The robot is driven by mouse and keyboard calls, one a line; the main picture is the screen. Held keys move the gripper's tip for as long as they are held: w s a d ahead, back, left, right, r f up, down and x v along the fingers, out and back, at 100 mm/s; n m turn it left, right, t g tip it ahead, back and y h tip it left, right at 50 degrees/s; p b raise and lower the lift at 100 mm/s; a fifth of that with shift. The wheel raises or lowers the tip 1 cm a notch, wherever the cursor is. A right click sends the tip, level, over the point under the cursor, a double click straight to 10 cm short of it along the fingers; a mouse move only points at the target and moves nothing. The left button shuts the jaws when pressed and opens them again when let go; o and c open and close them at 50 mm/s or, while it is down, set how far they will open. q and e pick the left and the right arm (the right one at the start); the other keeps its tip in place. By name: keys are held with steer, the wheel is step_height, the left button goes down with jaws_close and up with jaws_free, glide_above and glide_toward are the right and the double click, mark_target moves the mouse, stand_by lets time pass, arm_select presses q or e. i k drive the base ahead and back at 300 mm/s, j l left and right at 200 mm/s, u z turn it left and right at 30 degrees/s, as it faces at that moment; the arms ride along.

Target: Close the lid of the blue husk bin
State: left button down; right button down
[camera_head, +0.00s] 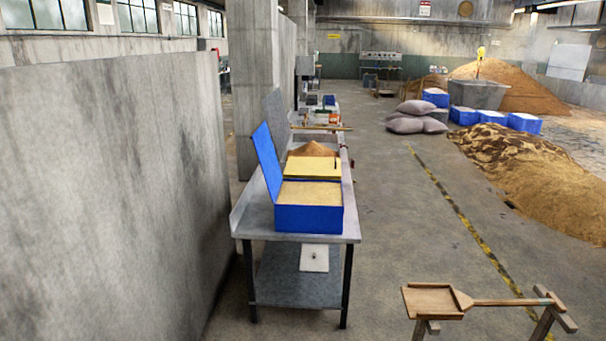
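The blue husk bin (309,218) stands on the near end of a grey metal table, filled with pale tan husk (311,193). Its blue lid (266,163) is open, standing up and leaning outward on the left side of the bin. Neither of my grippers shows in the head view, and nothing touches the lid or the bin from my side.
The metal table (250,221) runs away from me, with a yellow board (312,167) and a grain heap (316,149) behind the bin. A concrete wall (110,190) stands left. A wooden shovel (432,301) rests on trestles at front right.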

mark_target(261, 138)
steer(key=i+u, duration=0.25)
steer(key=i, duration=1.35)
steer(key=i+z, duration=0.7)
steer(key=i+j+z, duration=0.35)
steer(key=i+l+z, duration=0.1)
steer(key=z, duration=7)
